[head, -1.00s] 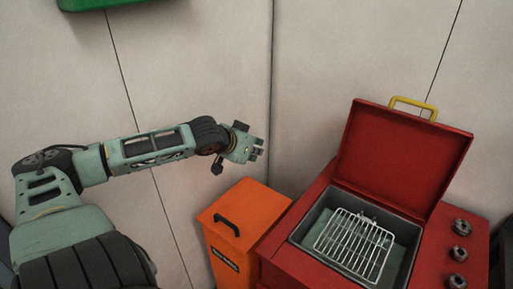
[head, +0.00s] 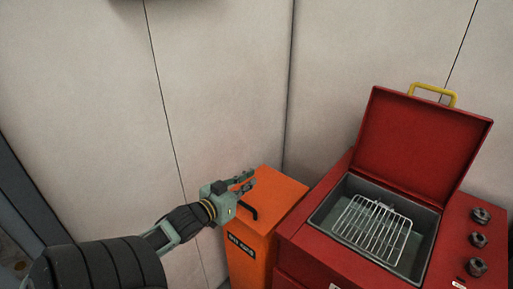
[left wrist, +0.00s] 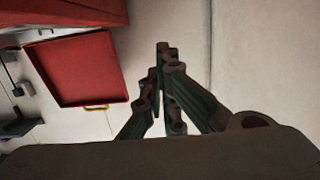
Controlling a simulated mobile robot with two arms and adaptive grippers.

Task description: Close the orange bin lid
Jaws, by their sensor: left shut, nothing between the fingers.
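The orange bin (head: 250,258) stands against the wall, left of the red cabinet. Its orange lid (head: 279,192) lies flat on top, down on the bin as far as I can see, with a black handle (head: 249,212) at its left side. My left gripper (head: 250,181) is shut and empty, at the lid's left back edge, near the handle. I cannot tell whether it touches the lid. In the left wrist view its fingers (left wrist: 163,50) are together with nothing between them. The bin is not clearly seen there. My right gripper is out of view.
The red cabinet (head: 292,243) stands close on the bin's right. Its red lid (head: 422,140) is raised, with a yellow handle (head: 433,92), above a basin with a wire rack (head: 372,228). Walls close in behind the bin.

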